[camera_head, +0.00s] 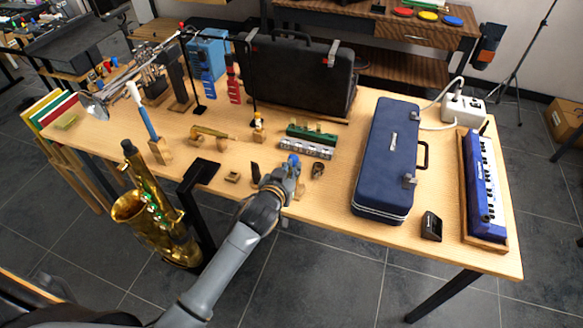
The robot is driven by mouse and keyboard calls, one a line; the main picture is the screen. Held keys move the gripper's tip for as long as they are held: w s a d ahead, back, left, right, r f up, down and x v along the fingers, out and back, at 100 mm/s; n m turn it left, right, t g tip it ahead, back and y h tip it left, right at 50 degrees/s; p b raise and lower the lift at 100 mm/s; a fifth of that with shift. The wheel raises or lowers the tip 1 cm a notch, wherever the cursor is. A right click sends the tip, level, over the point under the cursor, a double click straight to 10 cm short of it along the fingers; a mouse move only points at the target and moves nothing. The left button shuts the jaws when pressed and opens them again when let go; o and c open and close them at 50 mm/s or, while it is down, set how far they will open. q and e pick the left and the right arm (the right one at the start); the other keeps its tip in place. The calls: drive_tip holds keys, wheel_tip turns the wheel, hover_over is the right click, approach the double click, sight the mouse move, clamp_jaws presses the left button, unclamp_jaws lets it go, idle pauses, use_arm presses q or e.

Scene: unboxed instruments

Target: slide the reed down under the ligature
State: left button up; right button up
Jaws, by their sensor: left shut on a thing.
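My left gripper (291,166) is over the front middle of the wooden table, pointing away from me. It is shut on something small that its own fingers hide. A blue spot shows at the fingers; I cannot tell what it is. A small upright black piece (255,172), perhaps a mouthpiece, stands just left of the gripper. A small dark ring-like piece (318,170) sits just right of it. I cannot make out the reed or the ligature with certainty. My right gripper is not in view.
A brass saxophone (160,215) stands at the table's front left. A brass neck-like part (212,133) rests on a wooden holder. A blue case (390,160) and a blue keyboard instrument (483,180) are to the right. A black case (295,75) stands behind.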

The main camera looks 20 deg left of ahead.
use_arm(q)
drive_tip(key=shift+s+f, duration=0.1)
drive_tip(key=shift+f, duration=0.15)
drive_tip(key=o, duration=0.7)
drive_tip(key=shift+o, duration=0.2)
drive_tip(key=shift+r, duration=0.1)
drive_tip(key=v, duration=1.2)
